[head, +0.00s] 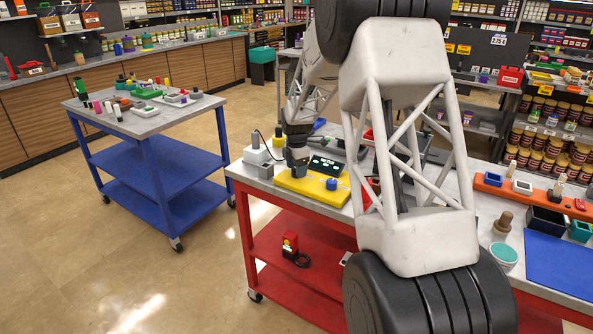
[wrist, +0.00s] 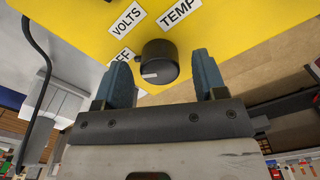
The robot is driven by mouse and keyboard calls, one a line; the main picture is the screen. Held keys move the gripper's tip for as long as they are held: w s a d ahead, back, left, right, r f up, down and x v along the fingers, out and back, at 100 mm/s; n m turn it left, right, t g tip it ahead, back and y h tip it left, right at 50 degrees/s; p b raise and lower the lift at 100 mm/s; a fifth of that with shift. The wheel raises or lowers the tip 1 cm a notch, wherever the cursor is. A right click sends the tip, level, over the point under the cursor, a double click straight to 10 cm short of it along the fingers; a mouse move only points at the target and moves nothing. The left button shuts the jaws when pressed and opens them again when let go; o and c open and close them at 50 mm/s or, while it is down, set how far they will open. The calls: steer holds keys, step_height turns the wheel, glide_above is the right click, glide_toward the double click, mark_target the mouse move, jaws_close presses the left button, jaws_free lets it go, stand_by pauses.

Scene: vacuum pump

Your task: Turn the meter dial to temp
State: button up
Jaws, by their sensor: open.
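The meter's yellow face (wrist: 230,15) fills the top of the wrist view, with white labels VOLTS (wrist: 126,20), TEMP (wrist: 178,12) and a partly hidden one ending in FF (wrist: 122,58). The black round dial (wrist: 160,58) has a white mark at its lower left, on the side of the FF label and away from TEMP. My gripper (wrist: 160,66) is open, with one blue-grey finger on each side of the dial and visible gaps. In the head view the yellow meter (head: 298,185) lies on the red cart, with my gripper (head: 296,166) over its left part; the dial is hidden there.
A dark display (head: 326,166) and a blue knob (head: 332,184) sit on the meter's right part. A white and grey box with a cable (head: 257,158) stands left of it. A red cart (head: 290,235) carries everything; a blue cart (head: 150,165) stands apart at left.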

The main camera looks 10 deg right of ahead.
steer(key=shift+f, duration=0.5)
steer(key=shift+c, duration=0.5)
steer(key=c, duration=0.8)
